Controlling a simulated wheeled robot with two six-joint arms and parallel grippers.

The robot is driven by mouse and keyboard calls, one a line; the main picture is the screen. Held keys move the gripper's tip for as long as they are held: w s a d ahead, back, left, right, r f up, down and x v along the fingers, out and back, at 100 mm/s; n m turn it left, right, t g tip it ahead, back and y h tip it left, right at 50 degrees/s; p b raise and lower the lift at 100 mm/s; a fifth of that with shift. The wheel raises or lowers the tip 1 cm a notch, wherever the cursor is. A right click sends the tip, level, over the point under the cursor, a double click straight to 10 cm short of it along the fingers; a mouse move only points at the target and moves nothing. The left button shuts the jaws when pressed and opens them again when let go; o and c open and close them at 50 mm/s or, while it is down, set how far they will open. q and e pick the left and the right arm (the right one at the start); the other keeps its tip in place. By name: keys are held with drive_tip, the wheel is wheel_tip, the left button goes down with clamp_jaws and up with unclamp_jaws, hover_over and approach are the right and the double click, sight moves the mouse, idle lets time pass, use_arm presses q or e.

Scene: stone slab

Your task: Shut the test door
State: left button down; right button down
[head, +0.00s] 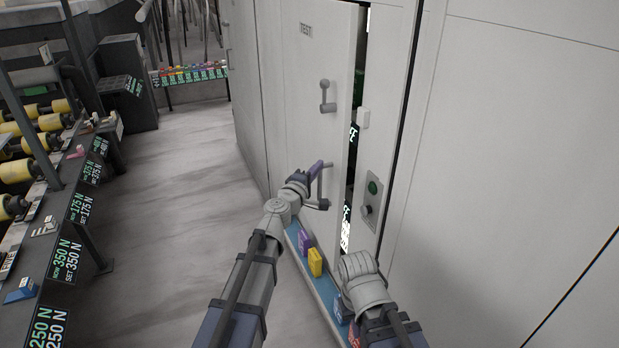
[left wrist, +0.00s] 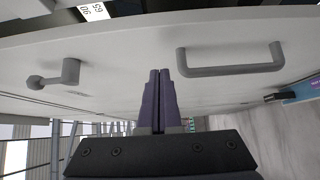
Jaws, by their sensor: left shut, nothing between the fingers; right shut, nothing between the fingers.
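The test door (head: 300,110) is a tall pale panel marked TEST, standing slightly ajar. A dark gap runs down its right edge, with lit green and white displays behind. It has a lever handle (head: 326,97) high up and a bar handle (head: 326,185) lower down. My left gripper (head: 320,166) is shut and empty near the bar handle. In the left wrist view its purple fingers (left wrist: 160,74) point at the door face (left wrist: 125,55), between lever (left wrist: 62,76) and bar (left wrist: 230,60); contact is unclear. My right gripper is low by the gap, its fingers hidden behind the wrist.
A blue ledge (head: 322,285) with coloured blocks runs along the door's foot. A bench (head: 60,230) with yellow rollers stands left. The floor (head: 170,220) between is clear.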

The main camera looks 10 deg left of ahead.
use_arm(q)
drive_tip(key=shift+w+d, duration=0.3)
drive_tip(key=shift+d, duration=0.3)
drive_tip(key=shift+w+d, duration=0.35)
drive_tip(key=shift+d, duration=0.3)
drive_tip(key=shift+w+d, duration=0.3)
drive_tip(key=shift+d, duration=0.3)
